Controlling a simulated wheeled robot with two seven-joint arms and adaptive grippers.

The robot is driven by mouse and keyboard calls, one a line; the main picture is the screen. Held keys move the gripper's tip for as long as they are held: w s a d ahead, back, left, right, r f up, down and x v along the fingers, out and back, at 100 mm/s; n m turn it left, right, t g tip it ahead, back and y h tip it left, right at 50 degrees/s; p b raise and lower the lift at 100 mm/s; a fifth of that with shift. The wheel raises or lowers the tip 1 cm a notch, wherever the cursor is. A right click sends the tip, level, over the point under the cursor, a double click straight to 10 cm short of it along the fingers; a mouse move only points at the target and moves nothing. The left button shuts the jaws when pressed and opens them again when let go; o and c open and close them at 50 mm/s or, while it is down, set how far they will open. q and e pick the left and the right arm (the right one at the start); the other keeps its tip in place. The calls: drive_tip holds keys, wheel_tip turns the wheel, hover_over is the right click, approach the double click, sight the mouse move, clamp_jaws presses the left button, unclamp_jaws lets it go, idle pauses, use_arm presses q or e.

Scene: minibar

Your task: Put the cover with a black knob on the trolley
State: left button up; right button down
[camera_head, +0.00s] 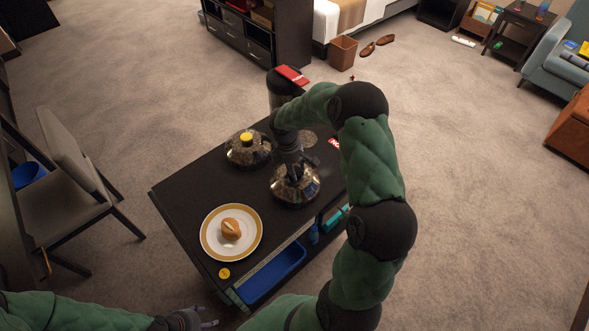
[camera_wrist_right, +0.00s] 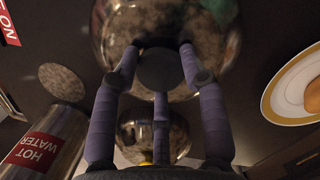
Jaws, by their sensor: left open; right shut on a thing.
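The shiny metal cover with a black knob (camera_head: 295,188) is over the trolley's dark top (camera_head: 180,190), near its right edge. I cannot tell whether it touches the top. My right gripper (camera_head: 292,168) comes down on it from above, and in the right wrist view (camera_wrist_right: 160,62) its fingers close around the dark knob (camera_wrist_right: 160,70). The metal dome (camera_wrist_right: 115,35) shows behind the fingers. A similar cover with a yellow knob (camera_head: 246,150) stands on the trolley to the left. My left gripper (camera_head: 206,320) is open and empty at the bottom edge, off the trolley's near end.
A plate (camera_head: 210,249) with a bun (camera_head: 231,229) sits near the trolley's front. A hot water dispenser (camera_wrist_right: 45,145) stands at its far end. A blue bin (camera_head: 272,272) hangs below the right side. A chair (camera_head: 70,175) stands to the left.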

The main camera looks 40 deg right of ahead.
drive_tip(key=shift+f, duration=0.1)
drive_tip(key=c, duration=0.7)
unclamp_jaws()
drive_tip(key=r, duration=0.4)
drive_tip(key=a+r+p, duration=0.1)
drive_tip(key=r, duration=0.3)
drive_tip(key=w+r+p, duration=0.1)
drive_tip(key=r, duration=0.3)
drive_tip(key=shift+w+a, duration=0.1)
drive_tip(key=shift+a, duration=0.1)
